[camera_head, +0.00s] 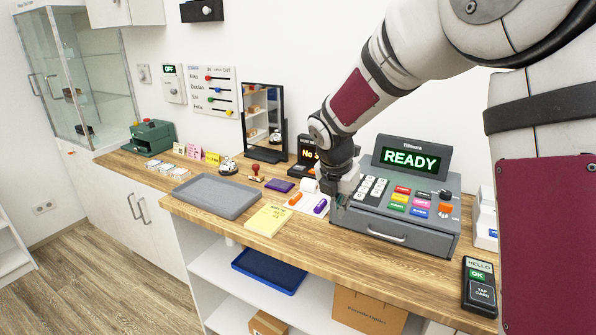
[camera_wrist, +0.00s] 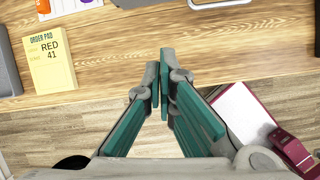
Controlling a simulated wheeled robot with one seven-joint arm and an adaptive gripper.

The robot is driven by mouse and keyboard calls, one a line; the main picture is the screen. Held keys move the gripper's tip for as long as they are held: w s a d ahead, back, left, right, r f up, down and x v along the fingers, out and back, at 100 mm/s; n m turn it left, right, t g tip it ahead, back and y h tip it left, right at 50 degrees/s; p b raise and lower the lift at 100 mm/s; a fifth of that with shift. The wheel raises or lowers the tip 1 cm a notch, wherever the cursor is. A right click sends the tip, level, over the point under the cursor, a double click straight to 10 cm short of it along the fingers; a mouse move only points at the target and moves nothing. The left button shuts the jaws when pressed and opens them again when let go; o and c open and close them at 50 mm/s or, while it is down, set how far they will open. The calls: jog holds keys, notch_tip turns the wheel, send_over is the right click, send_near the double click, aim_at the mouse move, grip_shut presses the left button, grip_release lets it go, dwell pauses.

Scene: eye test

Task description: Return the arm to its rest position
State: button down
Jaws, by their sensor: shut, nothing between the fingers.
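My arm reaches in from the upper right in the head view and bends down over the counter. My gripper (camera_head: 340,203) hangs at the front left corner of the grey cash register (camera_head: 395,225); I cannot tell whether it touches it. In the wrist view my gripper (camera_wrist: 160,85) has its teal fingers closed together at the tips with nothing between them. Below it are the wooden counter's front edge and the floor.
A yellow order pad (camera_head: 268,220) reading RED 41 lies left of my gripper, beside a grey tray (camera_head: 215,196). A card reader (camera_head: 479,287) sits at the right. A mirror (camera_head: 262,120) stands behind. A blue tray (camera_head: 269,270) is on the shelf below.

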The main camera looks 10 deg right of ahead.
jog(key=s+d+r+m, duration=0.2)
jog(key=s+r+m, duration=0.9)
jog(key=s, duration=0.4)
jog(key=s+a+m+t+y, duration=0.1)
jog(key=s+m+y, duration=0.1)
jog(key=s+m, duration=1.3)
jog(key=s, duration=0.3)
jog(key=shift+m+y, duration=0.3)
jog(key=shift+m, duration=0.1)
jog(key=shift+r, duration=0.1)
